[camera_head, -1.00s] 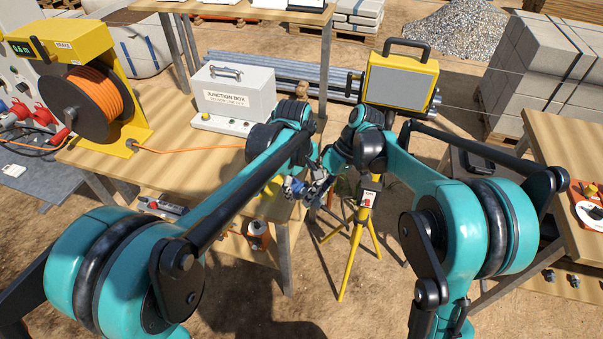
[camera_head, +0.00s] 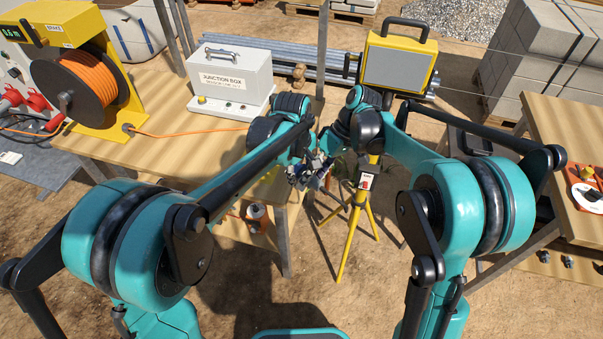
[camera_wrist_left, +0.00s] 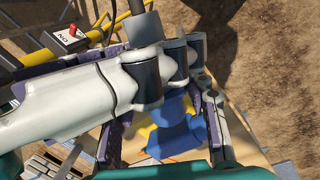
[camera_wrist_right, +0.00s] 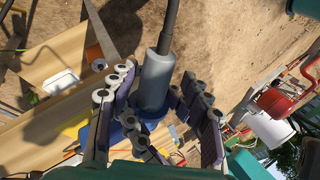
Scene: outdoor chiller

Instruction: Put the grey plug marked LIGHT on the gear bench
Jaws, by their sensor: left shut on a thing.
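A grey plug (camera_wrist_right: 156,82) with a dark cable stands between the fingers of my right gripper (camera_wrist_right: 160,98) in the right wrist view; its marking is not readable. Those fingers are spread on either side of it. A blue connector (camera_wrist_left: 175,132) is between the fingers of my left gripper (camera_wrist_left: 165,120), shut on it; the blue part also shows at the plug's lower end (camera_wrist_right: 150,114). White finger links hide where plug and connector meet in the left wrist view. In the head view both grippers are close together beside the left wooden bench (camera_head: 190,150). I cannot tell which bench is the gear bench.
A yellow work light (camera_head: 397,65) on a yellow tripod (camera_head: 350,235) stands just behind the grippers, with a switch box (camera_head: 366,177). The left bench carries a junction box (camera_head: 232,80) and an orange cable reel (camera_head: 90,85). Another wooden bench (camera_head: 560,125) stands at right.

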